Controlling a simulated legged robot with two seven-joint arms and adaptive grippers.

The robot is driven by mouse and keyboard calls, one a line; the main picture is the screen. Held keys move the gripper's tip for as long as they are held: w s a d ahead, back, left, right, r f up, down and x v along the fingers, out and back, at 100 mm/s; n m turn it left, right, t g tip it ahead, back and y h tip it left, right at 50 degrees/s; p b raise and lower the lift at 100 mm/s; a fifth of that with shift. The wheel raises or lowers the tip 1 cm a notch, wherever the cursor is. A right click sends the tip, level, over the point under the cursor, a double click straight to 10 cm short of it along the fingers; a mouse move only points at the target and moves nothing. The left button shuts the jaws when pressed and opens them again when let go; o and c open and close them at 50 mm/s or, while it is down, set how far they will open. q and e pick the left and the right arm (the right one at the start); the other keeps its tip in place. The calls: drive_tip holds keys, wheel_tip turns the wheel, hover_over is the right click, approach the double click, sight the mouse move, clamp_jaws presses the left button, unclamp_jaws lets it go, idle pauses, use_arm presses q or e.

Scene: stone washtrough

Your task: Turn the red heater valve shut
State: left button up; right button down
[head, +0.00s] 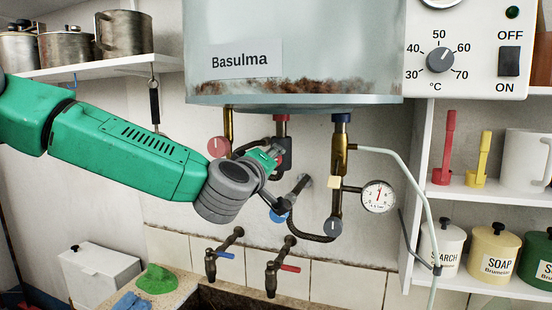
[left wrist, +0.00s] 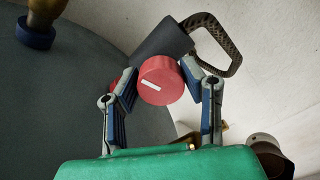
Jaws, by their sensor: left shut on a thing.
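The red valve knob (left wrist: 161,80) is a round disc with a short white mark on its face, on a dark cylindrical body. In the left wrist view it sits between the two fingers of my left gripper (left wrist: 163,88), which touch its sides. In the head view my left gripper (head: 272,158) is at the dark fitting (head: 286,152) below the pipe with a red collar (head: 282,118); the gripper largely hides the held knob there. My right gripper is not in view.
Another red disc (head: 219,147) is left of my gripper. A dark hose (head: 310,238), a blue knob (head: 279,217), a grey knob (head: 333,226) and a pressure gauge (head: 379,196) are close by. The heater tank (head: 300,50) hangs above. Two taps (head: 271,280) are below.

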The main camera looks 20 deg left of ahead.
use_arm(q)
drive_tip(key=shift+a+r+m, duration=0.15)
drive_tip(key=shift+r+m, duration=0.15)
drive_tip(key=shift+m, duration=0.6)
drive_tip(key=shift+w+r, duration=0.1)
drive_tip(key=shift+r, duration=0.05)
drive_tip(key=o, duration=1.1)
drive_tip(key=shift+o, duration=0.2)
drive_tip(key=shift+a, duration=0.15)
drive_tip(key=shift+f, duration=0.2)
